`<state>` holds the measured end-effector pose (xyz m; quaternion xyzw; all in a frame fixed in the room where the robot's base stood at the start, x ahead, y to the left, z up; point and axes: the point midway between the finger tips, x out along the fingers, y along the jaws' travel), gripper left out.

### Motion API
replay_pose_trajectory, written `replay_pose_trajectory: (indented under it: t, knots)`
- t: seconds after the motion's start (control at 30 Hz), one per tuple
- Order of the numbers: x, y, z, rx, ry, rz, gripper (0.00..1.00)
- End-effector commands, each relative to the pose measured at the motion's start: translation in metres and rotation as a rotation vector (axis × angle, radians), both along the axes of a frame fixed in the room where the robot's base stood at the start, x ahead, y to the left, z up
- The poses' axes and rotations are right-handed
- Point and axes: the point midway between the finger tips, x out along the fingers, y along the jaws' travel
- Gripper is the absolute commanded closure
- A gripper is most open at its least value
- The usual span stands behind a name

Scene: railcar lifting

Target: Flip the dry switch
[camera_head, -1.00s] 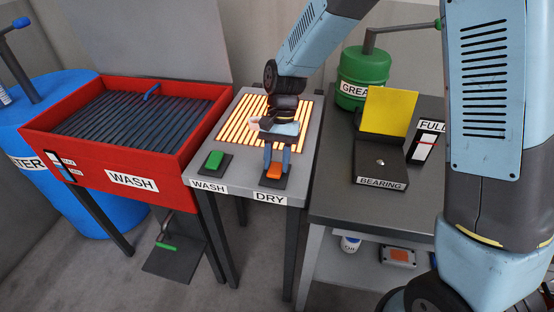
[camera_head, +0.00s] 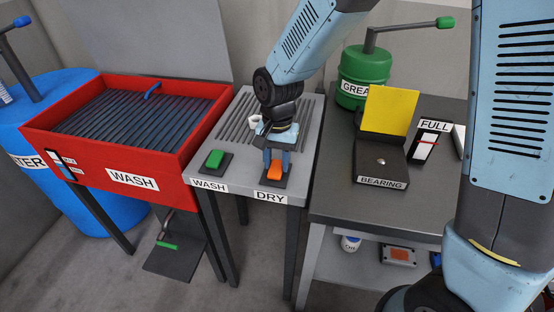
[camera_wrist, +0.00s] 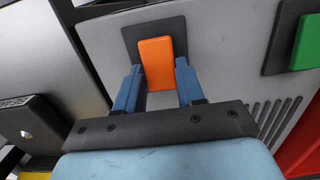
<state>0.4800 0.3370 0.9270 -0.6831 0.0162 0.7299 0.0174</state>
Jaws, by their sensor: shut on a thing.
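The dry switch is an orange rocker (camera_head: 275,175) on a dark plate at the front of the grey stand, behind the label DRY (camera_head: 270,197). My gripper (camera_head: 277,163) points down at it. In the wrist view, the two blue fingers of my gripper (camera_wrist: 157,82) stand on either side of the orange rocker (camera_wrist: 156,62) and are shut on it. The grille (camera_head: 235,122) behind the switch is grey and not glowing. My wrist hides part of the grille.
A green switch (camera_head: 214,159) labelled WASH sits just left of the dry switch. The red wash basin (camera_head: 100,155) stands further left. On the right, a dark table (camera_head: 335,205) holds the bearing box (camera_head: 378,165) and a green grease can (camera_head: 365,85). A small white ring-like part (camera_head: 254,121) is by my wrist.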

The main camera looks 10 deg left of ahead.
Motion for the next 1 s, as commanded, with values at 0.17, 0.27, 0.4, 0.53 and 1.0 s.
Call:
replay_pose_trajectory:
  t: [0.17, 0.27, 0.4, 0.53, 1.0]
  knots:
    - [-0.001, -0.001, -0.001, -0.002, -0.001, 0.000, 0.92]
    - [-0.001, -0.001, -0.001, -0.002, -0.001, 0.000, 0.92]
    - [-0.001, -0.001, -0.001, -0.002, -0.001, 0.000, 0.51]
    - [-0.001, 0.000, 0.000, -0.001, -0.001, 0.000, 0.39]
    - [0.001, 0.000, 0.016, 0.002, -0.004, 0.000, 0.36]
